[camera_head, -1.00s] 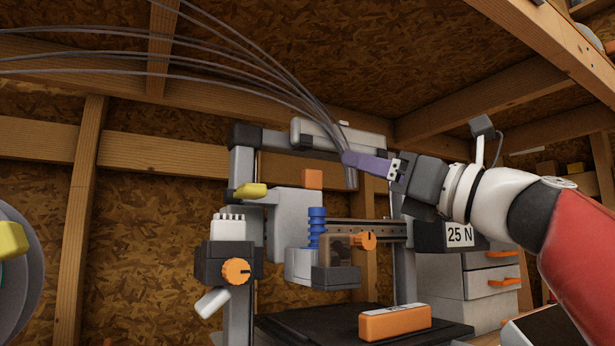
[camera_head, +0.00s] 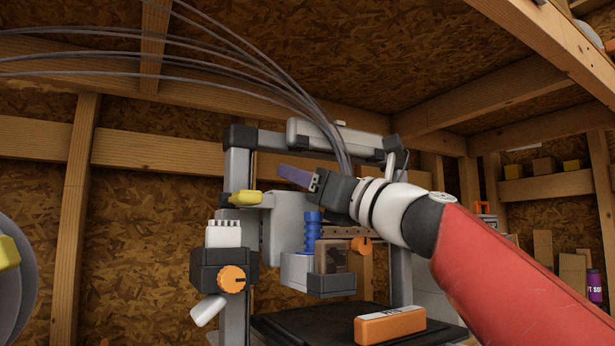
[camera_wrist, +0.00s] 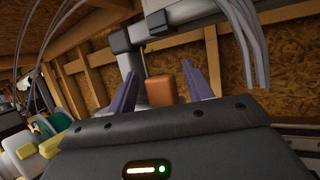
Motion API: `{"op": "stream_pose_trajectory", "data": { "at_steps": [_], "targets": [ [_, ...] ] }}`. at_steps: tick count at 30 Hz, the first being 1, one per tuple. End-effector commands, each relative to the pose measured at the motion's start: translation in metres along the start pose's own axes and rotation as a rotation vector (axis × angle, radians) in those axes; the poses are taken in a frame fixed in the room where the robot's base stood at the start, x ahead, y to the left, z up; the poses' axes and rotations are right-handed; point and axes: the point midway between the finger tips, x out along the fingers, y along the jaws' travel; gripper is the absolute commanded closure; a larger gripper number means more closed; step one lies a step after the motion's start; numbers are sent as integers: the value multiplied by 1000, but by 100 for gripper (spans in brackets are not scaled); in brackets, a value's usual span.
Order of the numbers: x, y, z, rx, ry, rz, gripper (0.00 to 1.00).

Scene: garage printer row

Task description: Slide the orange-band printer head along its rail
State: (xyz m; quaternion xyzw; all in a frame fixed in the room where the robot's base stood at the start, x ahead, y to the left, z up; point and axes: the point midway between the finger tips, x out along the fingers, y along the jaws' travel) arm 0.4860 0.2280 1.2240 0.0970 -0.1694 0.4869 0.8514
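The printer head is a light grey housing (camera_head: 287,222) with a blue ribbed part (camera_head: 312,232) and a dark lower block, hanging on the rail (camera_head: 340,232) inside the printer frame. My gripper (camera_head: 285,173) is above the head, with its purple fingers pointing left. In the wrist view, the two fingers of my gripper (camera_wrist: 159,72) are apart, with an orange block (camera_wrist: 160,90) appearing between them. No contact with the block shows. In the head view the block is hidden behind my gripper.
Grey cables (camera_head: 300,105) arch down close behind my wrist. The frame's top beam (camera_head: 330,135) runs above my gripper. A yellow lever (camera_head: 245,198) and an orange knob (camera_head: 232,279) are on the left post. An orange-and-white block (camera_head: 390,325) lies on the black bed.

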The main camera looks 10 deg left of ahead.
Motion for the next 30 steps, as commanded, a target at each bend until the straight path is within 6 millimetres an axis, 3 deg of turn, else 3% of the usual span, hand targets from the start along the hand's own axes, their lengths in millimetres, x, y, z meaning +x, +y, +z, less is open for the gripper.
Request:
{"op": "stream_pose_trajectory", "data": {
  "at_steps": [1, 11, 17, 27, 30],
  "targets": [
    [0, 0, 0, 0, 0, 0, 56],
    [0, 0, 0, 0, 0, 0, 100],
    [-2, -6, 2, 0, 1, 0, 100],
    [-30, -83, 16, 1, 1, -7, 100],
    [-36, -96, 18, -1, 0, -4, 100]
  ]
}}
